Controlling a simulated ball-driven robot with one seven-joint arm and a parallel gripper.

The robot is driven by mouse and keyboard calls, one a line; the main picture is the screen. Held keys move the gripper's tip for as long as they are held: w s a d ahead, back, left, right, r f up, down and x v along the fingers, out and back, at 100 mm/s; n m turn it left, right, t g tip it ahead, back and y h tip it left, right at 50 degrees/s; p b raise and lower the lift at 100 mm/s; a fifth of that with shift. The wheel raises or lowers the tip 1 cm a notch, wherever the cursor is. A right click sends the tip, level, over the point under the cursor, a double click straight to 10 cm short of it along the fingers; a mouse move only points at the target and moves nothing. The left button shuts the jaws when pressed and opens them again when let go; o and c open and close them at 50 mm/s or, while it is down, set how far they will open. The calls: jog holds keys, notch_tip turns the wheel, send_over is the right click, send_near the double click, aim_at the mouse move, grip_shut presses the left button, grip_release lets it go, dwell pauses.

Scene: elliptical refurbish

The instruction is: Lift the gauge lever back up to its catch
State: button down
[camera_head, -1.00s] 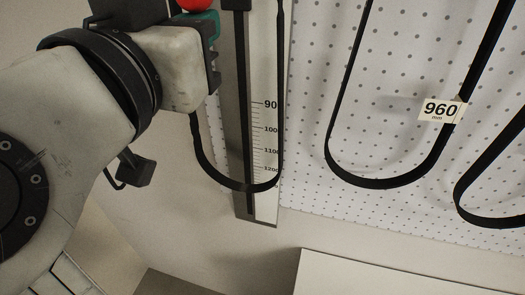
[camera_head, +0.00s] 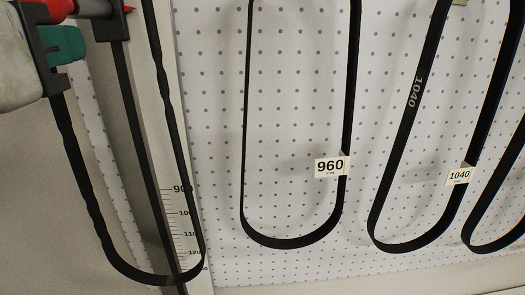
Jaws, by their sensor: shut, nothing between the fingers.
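The gauge (camera_head: 135,130) is a tall pale rail at the left with a dark strip and a printed scale. A black block (camera_head: 108,22) with a red pointer tip sits on it near the top edge. My gripper (camera_head: 62,48), pale with black and teal parts, is at the left edge, shut and empty, just below the red part. I cannot tell whether they touch. A black belt (camera_head: 88,215) hangs in a loop across the gauge.
A white pegboard (camera_head: 215,130) fills the right. Several black belts hang on it, including one tagged 960 (camera_head: 290,243) and one tagged 1040 (camera_head: 392,245). A plain wall (camera_head: 50,180) lies at the lower left.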

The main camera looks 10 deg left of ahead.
notch_tip(320, 180, up, 2)
jog(key=shift+r, duration=0.2)
jog(key=shift+s+f, duration=0.2)
jog(key=shift+s, duration=0.05)
jog(key=f+b+v, duration=0.1)
jog(key=v, duration=0.5)
jog(key=shift+s, duration=0.25)
jog(key=shift+f, duration=0.1)
